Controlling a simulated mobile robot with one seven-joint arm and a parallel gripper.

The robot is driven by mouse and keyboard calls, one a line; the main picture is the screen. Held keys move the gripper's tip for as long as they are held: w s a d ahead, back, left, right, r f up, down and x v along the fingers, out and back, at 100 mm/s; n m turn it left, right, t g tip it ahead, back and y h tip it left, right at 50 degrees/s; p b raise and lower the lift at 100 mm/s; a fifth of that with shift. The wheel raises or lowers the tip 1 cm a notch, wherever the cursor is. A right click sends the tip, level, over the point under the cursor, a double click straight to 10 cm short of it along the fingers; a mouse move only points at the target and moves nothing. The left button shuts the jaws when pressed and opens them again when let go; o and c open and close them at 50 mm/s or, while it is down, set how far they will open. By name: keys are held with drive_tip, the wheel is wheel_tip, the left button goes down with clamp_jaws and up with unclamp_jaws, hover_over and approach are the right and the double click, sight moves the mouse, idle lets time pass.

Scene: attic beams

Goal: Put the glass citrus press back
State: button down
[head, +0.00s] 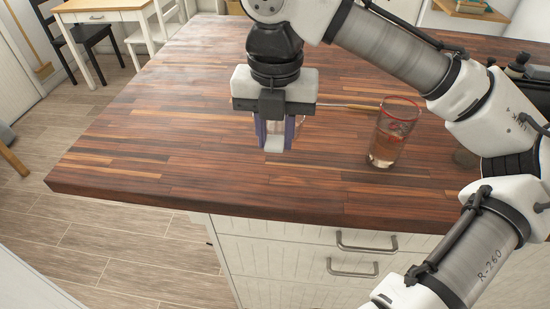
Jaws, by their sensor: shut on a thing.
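My gripper (274,138) points down over the front middle of the wooden worktop (150,130) in the head view. Its jaws are shut on a small clear, glassy thing (299,121), apparently the glass citrus press. Only a bit of it shows between and beside the fingers; the gripper body hides the rest. I cannot tell whether it touches the worktop.
A clear tumbler with red markings (386,143) stands right of my gripper. The worktop's left side is clear. Drawers (350,255) are below the front edge.

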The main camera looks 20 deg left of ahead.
sight(276, 138)
drive_tip(key=shift+f, duration=2.8)
drive_tip(key=shift+f, duration=0.15)
drive_tip(key=c, duration=1.1)
unclamp_jaws()
wheel_tip(276, 138, up, 12)
drive_tip(key=shift+r+p, duration=0.15)
drive_tip(key=shift+p, duration=0.15)
